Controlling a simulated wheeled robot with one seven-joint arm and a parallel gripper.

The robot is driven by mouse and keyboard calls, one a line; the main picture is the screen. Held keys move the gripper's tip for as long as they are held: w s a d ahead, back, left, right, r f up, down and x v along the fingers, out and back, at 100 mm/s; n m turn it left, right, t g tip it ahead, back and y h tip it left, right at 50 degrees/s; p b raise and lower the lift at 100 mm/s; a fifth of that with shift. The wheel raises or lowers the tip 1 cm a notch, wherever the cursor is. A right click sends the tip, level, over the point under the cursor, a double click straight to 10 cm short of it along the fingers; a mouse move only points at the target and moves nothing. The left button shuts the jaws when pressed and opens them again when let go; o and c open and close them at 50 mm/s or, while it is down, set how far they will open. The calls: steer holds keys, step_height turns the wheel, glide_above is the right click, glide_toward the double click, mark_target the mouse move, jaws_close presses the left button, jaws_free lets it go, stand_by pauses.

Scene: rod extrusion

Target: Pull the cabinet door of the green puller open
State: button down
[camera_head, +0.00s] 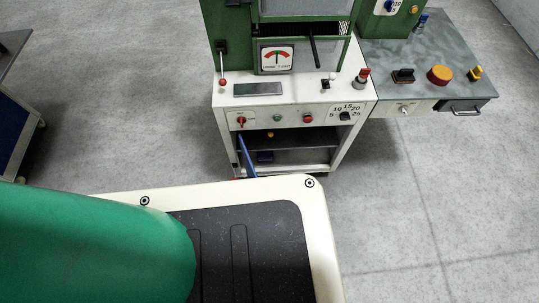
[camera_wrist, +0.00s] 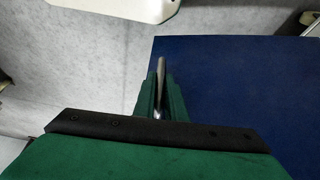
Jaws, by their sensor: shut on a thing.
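The green puller machine (camera_head: 270,40) stands on a white cabinet (camera_head: 290,119) in the head view. The cabinet's front is open, and its blue door (camera_head: 247,158) shows nearly edge-on, swung out from the left side of the opening. In the wrist view a wide blue panel (camera_wrist: 235,90), which looks like the door, fills the right side. My gripper (camera_wrist: 160,88) has its green fingers closed around a thin metal handle (camera_wrist: 161,66) by the panel's left edge. In the head view my gripper is hidden.
Inside the cabinet is a dark shelf (camera_head: 300,141) with small items, one purple (camera_head: 265,156). A grey table (camera_head: 440,60) with buttons stands to the right. A blue-sided cart (camera_head: 18,130) is at far left. Grey floor (camera_head: 430,200) is clear at right.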

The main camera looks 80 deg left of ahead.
steer(key=shift+s+a, duration=0.15)
steer(key=shift+s, duration=0.05)
steer(key=c, duration=1.8)
jaws_free()
steer(key=shift+c, duration=0.2)
steer(key=shift+w, duration=0.1)
steer(key=v, duration=1)
steer(key=shift+r, duration=0.35)
